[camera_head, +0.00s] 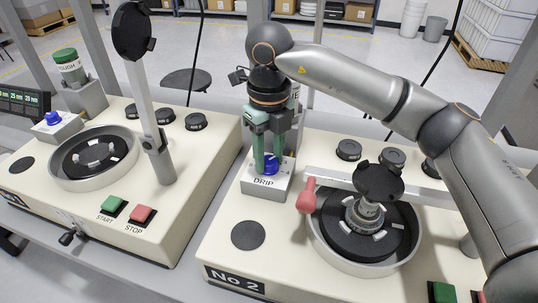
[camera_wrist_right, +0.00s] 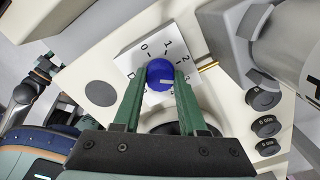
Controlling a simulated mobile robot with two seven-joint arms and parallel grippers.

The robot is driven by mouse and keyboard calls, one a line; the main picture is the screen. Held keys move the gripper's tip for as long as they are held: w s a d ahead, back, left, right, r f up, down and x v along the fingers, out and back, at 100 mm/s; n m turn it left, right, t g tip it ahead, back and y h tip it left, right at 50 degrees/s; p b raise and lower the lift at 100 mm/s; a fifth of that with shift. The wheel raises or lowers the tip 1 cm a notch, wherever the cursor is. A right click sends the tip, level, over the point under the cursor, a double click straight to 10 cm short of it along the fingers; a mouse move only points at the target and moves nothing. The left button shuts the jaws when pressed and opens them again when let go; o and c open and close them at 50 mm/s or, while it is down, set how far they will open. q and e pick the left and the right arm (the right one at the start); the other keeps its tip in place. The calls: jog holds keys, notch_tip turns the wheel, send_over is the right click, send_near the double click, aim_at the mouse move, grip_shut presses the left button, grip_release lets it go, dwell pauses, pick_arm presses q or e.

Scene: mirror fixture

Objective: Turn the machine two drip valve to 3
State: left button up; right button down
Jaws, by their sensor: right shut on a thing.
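The machine two drip valve is a blue round knob (camera_head: 270,168) on a grey block (camera_head: 265,187) labelled DRIP, at the left of machine No 2 (camera_head: 215,235). My right gripper (camera_head: 267,158) points down with its green fingers on both sides of the knob, shut on it. In the right wrist view the knob (camera_wrist_right: 160,75) sits between the two fingertips (camera_wrist_right: 160,88). Its white mark points right, toward the right finger. The dial plate (camera_wrist_right: 129,62) shows 0, 1 and 2; other markings are partly hidden by the fingers. My left gripper is not in view.
A grey cylinder (camera_wrist_right: 290,40) is near in the wrist view.

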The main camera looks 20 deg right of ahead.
aim_at(269, 160)
jog(key=shift+m, duration=0.9)
jog(key=shift+c, duration=2.2)
grip_release()
notch_tip(269, 160, up, 13)
jog(key=p, duration=0.1)
jog(key=shift+f, duration=0.2)
jog(key=shift+s+f, duration=0.1)
jog(key=shift+s, duration=0.05)
